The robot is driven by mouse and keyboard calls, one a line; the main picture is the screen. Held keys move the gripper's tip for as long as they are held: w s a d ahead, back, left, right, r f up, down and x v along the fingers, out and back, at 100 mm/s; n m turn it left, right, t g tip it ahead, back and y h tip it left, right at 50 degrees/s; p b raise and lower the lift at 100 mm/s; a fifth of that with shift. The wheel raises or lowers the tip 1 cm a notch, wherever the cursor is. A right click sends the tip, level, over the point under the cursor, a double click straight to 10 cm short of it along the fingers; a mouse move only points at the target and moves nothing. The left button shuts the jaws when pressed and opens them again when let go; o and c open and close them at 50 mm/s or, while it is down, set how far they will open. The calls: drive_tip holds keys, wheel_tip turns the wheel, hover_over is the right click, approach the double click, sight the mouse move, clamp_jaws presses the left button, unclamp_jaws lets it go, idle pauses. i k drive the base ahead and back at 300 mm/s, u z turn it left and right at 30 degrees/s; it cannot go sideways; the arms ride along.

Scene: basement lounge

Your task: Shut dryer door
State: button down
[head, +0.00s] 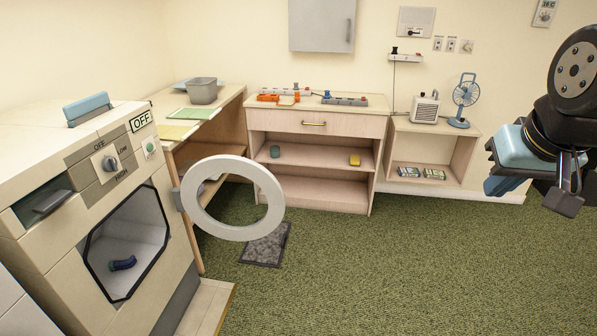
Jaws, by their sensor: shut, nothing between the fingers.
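The dryer (110,205) stands at the left, a cream front-loader with a dial and an OFF sign. Its door (265,215), a white ring with an open centre, hangs wide open, swung out to the right from a hinge at the right side of the opening. My gripper (568,204) is at the far right of the view, pointing down, shut and empty. It is well apart from the dryer door.
A wooden desk (228,108) with a grey bin (202,91) stands behind the door. A low cabinet (313,198) and a side shelf (455,163) with a blue fan (465,97) line the back wall. A dark mat (266,246) lies below the door. The green carpet (390,270) is clear at centre and right.

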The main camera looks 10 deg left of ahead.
sight(185, 199)
drive_tip(key=u, duration=0.05)
drive_tip(key=i, duration=1.05)
drive_tip(key=u, duration=0.9)
drive_tip(key=i, duration=0.8)
drive_tip(key=u, duration=0.65)
drive_tip(key=k, duration=0.7)
drive_tip(key=u, duration=0.2)
drive_tip(key=i, duration=0.8)
drive_tip(key=z, duration=0.1)
